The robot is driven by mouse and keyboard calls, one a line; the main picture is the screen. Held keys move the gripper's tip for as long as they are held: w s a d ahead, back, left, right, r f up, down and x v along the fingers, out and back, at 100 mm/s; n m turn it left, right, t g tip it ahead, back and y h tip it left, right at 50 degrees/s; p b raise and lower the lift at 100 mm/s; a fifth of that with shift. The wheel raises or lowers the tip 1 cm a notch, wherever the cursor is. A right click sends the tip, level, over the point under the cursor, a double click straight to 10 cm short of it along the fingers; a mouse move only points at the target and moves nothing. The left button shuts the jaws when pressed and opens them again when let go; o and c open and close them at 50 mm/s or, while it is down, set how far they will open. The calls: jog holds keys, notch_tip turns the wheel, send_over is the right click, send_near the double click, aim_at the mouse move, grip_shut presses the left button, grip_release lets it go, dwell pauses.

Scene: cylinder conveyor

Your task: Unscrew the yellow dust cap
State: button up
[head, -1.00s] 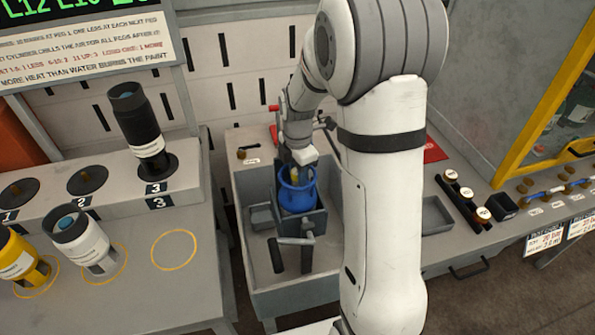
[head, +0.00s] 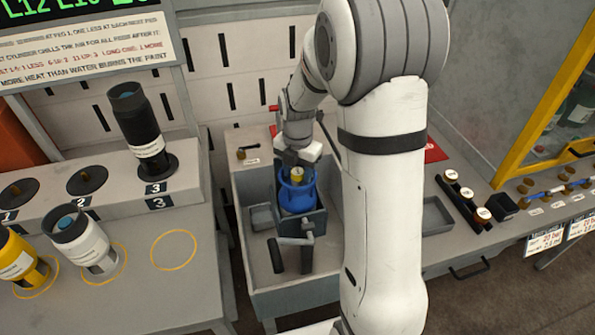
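The yellow dust cap (head: 297,174) shows at the top middle of a blue cylinder (head: 298,197), inside its blue collar. The cylinder stands upright in a grey vise-like holder (head: 313,221) in the open bench tray. My gripper (head: 298,160) is just above and behind the cap, pointing down, with a small gap seeming to lie between them. Its fingers are small and dark here, so I cannot tell whether they are open or shut.
A dark handle (head: 292,250) sticks out in front of the holder. A black cylinder (head: 141,130) stands on peg 3 at left. White (head: 83,243) and yellow (head: 19,262) cylinders stand on the left table, beside an empty yellow ring (head: 174,250). Capped gauges or fittings (head: 467,194) line the right bench.

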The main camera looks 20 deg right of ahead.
jog(key=shift+o, duration=0.3)
jog(key=shift+r+p, duration=0.95)
jog(key=shift+r, duration=0.35)
jog(key=m, duration=0.4)
jog(key=shift+f, duration=0.1)
jog(key=shift+m, duration=1)
jog(key=m, duration=0.6)
jog(key=shift+b, duration=0.3)
